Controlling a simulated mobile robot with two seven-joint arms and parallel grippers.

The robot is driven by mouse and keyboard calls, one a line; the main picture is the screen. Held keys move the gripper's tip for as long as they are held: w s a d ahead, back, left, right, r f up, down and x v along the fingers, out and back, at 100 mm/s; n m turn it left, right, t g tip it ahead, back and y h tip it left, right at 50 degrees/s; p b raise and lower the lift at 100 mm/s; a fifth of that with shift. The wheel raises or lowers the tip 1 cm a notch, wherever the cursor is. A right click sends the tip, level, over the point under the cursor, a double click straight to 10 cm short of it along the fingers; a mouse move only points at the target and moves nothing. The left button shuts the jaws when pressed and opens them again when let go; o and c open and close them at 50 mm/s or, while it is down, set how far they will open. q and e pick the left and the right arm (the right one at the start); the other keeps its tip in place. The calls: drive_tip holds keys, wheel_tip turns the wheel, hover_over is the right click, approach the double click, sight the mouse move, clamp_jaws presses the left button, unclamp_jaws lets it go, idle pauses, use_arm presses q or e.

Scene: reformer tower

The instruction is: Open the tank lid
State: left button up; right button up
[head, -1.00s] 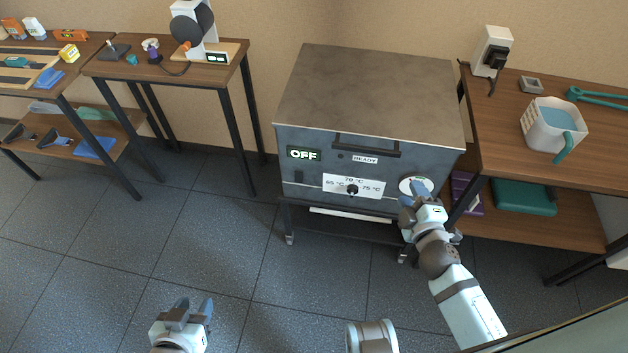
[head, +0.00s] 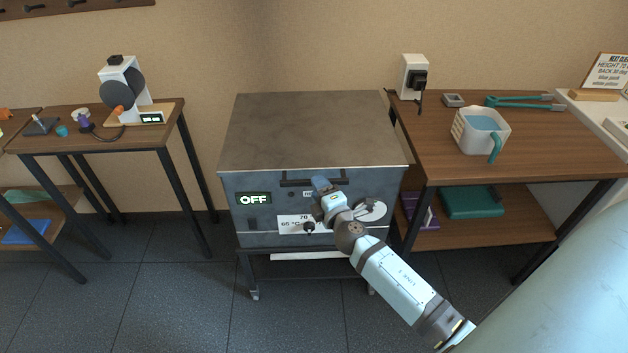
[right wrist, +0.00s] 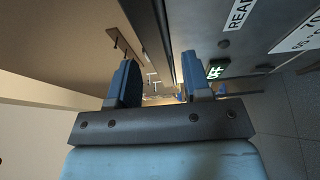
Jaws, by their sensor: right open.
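The tank (head: 270,185) is a grey metal box on a wheeled stand, with a flat lid (head: 310,125) lying shut on top. The dark lid handle (head: 296,183) runs along the lid's front edge. My right gripper (head: 322,186) is at the front of the tank, at the right part of the handle, and hides some of it. In the right wrist view my open fingers (right wrist: 160,82) are spread, and a dark long edge runs toward the gap between them. I cannot tell whether they touch the handle. My left gripper is out of view.
A wooden table (head: 550,150) with a jug (head: 480,130) stands close on the right. A smaller table (head: 90,143) stands left, with free floor between.

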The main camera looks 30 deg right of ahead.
drive_tip(key=shift+w+d, duration=0.15)
drive_tip(key=shift+w, duration=0.6)
drive_tip(key=shift+w+d, duration=0.1)
drive_tip(key=shift+w, duration=0.6)
drive_tip(key=shift+c, duration=0.3)
clamp_jaws()
drive_tip(key=shift+r, duration=0.1)
